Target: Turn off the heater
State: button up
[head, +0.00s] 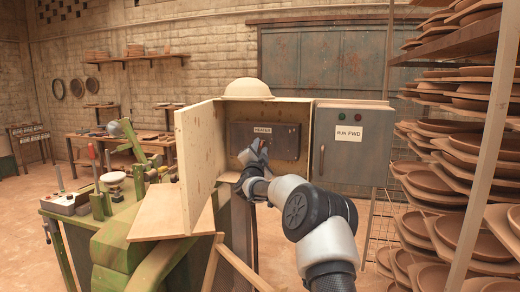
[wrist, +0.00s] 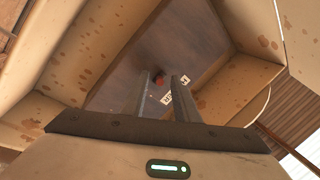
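The heater panel (head: 287,141) is a dark plate with a white HEATER label (head: 262,130). It sits inside an open wooden box, and its dark face also shows in the wrist view (wrist: 125,72). My gripper (head: 257,147) reaches into the box in front of the panel, below the label. In the wrist view my two gripper fingers (wrist: 161,88) stand apart with nothing held. A small red part (wrist: 158,79) shows between their tips, with the pale label (wrist: 180,97) by the right finger. Whether the fingers touch the red part cannot be told. The switch's position is unclear.
The box's wooden door (head: 198,160) stands open at the left. A grey control box (head: 345,165) with green and red buttons is at the right. A hard hat (head: 248,88) rests on top. A rack of clay dishes (head: 460,150) stands far right; a green machine (head: 130,250) is lower left.

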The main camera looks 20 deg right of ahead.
grip_shut()
jog(key=f+t+b, duration=0.1)
jog(key=b, duration=0.5)
jog(key=shift+b, duration=0.35)
jog(key=shift+w+d+r+t+h+b, duration=0.1)
jog(key=shift+t+h+b, duration=0.2)
jog(key=shift+b, duration=0.25)
jog(key=shift+r, duration=0.15)
grip_release()
